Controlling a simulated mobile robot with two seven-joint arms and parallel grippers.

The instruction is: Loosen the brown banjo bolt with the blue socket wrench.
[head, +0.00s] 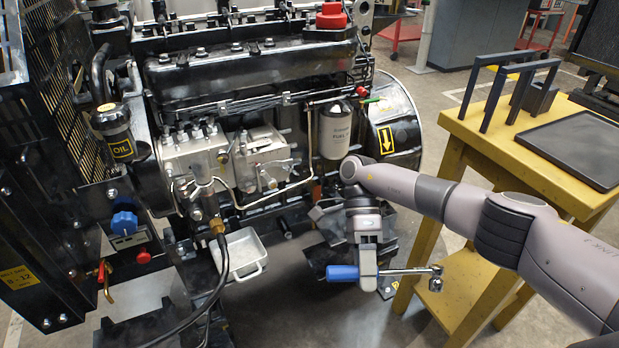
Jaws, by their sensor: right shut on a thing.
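My right gripper (367,272) is shut on the socket wrench (342,273), which has a blue handle and a metal shaft. It holds the wrench roughly level, with the handle to the left and the socket head to the right, in front of the engine. A small brown fitting (217,226), which looks like the banjo bolt, sits at the upper end of a black hose on the engine's front side. The wrench is well to the right of this fitting and apart from it. My left gripper is not in view.
The black diesel engine (250,75) fills the left and middle. A white fuel filter (335,132) and a small metal tray (240,256) are nearby. The black hose (212,300) hangs below the fitting. A yellow table (485,128) with a black tray (570,150) stands at right.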

